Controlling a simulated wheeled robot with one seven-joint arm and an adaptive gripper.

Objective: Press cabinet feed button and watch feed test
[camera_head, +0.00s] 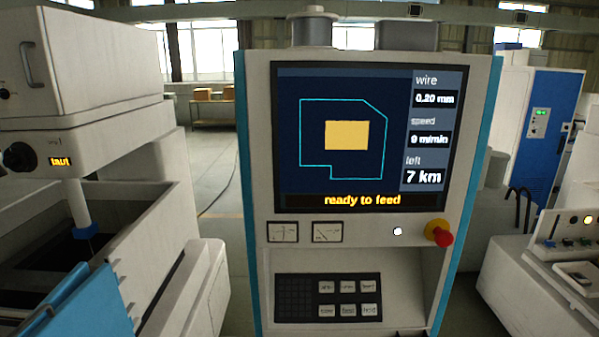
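The control cabinet (472,130) stands upright in the middle, white with blue edges. A small white round spot (397,231), button or lamp, sits beside a red knob on a yellow base (440,235). My gripper is not in view.
A white machine with an open tank (150,215) stands at left, with a blue panel (85,300) at its front. At right are a blue and white cabinet (545,115) and a low bench panel (570,245). Open floor (215,170) shows behind, left of the cabinet.

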